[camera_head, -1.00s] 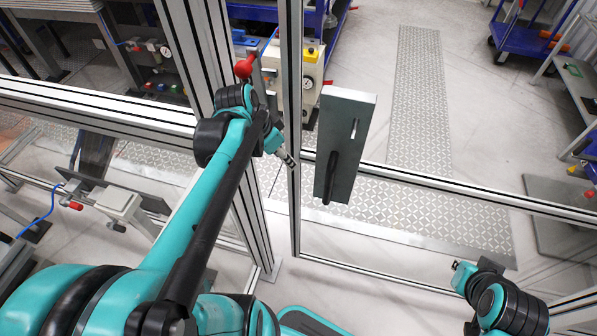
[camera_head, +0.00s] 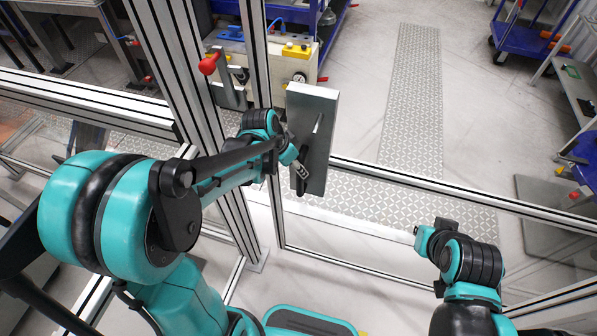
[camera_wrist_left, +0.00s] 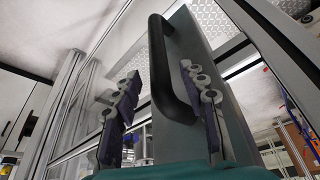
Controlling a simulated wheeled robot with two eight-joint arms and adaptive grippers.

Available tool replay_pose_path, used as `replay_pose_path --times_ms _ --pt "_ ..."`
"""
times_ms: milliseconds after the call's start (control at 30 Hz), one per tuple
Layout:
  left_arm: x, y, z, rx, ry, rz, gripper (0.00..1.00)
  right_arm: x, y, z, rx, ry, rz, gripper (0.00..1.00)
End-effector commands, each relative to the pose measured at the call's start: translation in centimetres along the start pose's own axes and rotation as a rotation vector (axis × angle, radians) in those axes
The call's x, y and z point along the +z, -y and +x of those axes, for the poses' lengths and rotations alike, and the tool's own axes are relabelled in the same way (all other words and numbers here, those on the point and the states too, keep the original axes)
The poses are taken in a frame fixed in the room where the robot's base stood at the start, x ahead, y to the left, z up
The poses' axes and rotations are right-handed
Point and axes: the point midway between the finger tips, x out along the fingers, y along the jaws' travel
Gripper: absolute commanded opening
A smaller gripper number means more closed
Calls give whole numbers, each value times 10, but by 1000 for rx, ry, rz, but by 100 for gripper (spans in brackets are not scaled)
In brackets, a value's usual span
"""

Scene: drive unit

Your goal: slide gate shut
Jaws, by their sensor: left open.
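The gate's grey plate (camera_head: 314,110) stands on an upright aluminium frame post (camera_head: 262,80). Its black bar handle (camera_wrist_left: 163,70) runs along the plate in the left wrist view. My left gripper (camera_head: 301,172) is at the handle in the head view, partly hiding it. In the left wrist view my left gripper (camera_wrist_left: 165,105) is open, with one finger on each side of the handle and not closed on it. A gap shows between the gate's post and the thick fixed post (camera_head: 180,90) to its left. My right gripper (camera_head: 422,238) is away at the lower right; its fingers are too small to read.
A lever with a red knob (camera_head: 208,64) stands behind the gap. A horizontal rail (camera_head: 430,183) runs right from the gate post. A machine with a yellow-topped block (camera_head: 297,52) is behind it. A blue cart (camera_head: 525,40) stands far right. The patterned floor strip is clear.

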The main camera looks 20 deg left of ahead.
Motion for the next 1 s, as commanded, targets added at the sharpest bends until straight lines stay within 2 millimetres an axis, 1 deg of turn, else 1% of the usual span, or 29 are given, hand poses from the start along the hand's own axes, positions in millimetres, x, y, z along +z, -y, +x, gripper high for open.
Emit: replay_pose_path --times_ms 33,100,233,367,600,667,700,767,933,1000 --pt "1 0 11 0 0 1 43 3 0 4 0 0 0 0" --pt "1 0 22 0 0 0 43 4 0 6 0 0 0 0" --pt "1 0 36 0 0 0 43 6 0 9 0 0 0 0" --pt "0 0 41 -1 0 0 43 7 0 10 0 0 0 0" --pt "0 0 41 -1 0 -1 43 7 0 9 0 0 0 0" --pt "0 0 41 0 0 -1 27 7 0 9 0 0 0 0" --pt "0 0 41 -1 0 -1 16 7 0 9 0 0 0 0" --pt "0 0 41 -1 0 -1 0 7 0 9 0 0 0 0" --pt "0 1 41 -1 0 -1 0 7 0 10 0 0 0 0" --pt "3 4 40 -1 0 -3 0 7 0 10 0 0 0 0"
